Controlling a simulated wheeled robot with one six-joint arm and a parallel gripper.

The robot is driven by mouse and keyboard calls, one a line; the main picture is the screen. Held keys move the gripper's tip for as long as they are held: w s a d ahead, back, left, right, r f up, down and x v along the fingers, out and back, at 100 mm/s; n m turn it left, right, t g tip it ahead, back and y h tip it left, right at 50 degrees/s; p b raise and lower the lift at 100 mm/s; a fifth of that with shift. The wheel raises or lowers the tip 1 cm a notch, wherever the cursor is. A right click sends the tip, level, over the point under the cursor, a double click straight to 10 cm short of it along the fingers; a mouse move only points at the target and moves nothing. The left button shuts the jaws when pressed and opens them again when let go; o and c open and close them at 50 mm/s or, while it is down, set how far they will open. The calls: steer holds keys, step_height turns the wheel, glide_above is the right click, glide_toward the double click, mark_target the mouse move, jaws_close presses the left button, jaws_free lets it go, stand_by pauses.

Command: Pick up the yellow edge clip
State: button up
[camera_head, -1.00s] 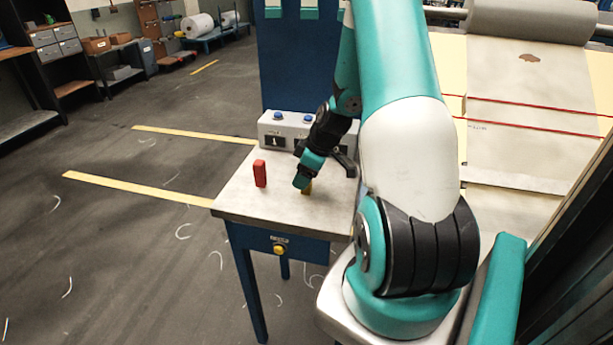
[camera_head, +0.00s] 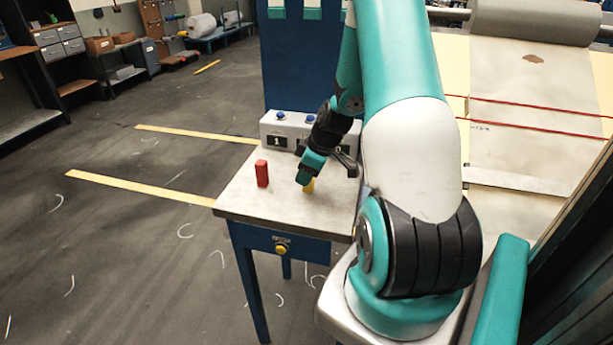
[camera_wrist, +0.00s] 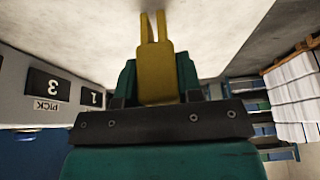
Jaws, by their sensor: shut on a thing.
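The yellow edge clip (camera_head: 308,186) is at my gripper (camera_head: 304,180) over the small table, to the right of a red block. In the wrist view the yellow clip (camera_wrist: 156,75) stands between the teal fingers of my gripper (camera_wrist: 157,88), with its two prongs pointing to the top of the picture, toward the pale tabletop. My gripper is shut on the clip. In the head view my gripper hides part of the clip, and I cannot tell whether it touches the tabletop.
The red block (camera_head: 262,173) stands on the table (camera_head: 240,203), left of my gripper. A grey box with blue buttons (camera_head: 292,130) stands at the table's back. The loom's pale fabric (camera_head: 530,140) is at right. The table's front left is clear.

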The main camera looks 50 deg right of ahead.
step_height(320, 180, up, 19)
steer(key=b, duration=0.1)
steer(key=shift+r+b, duration=0.15)
steer(key=shift+b, duration=0.2)
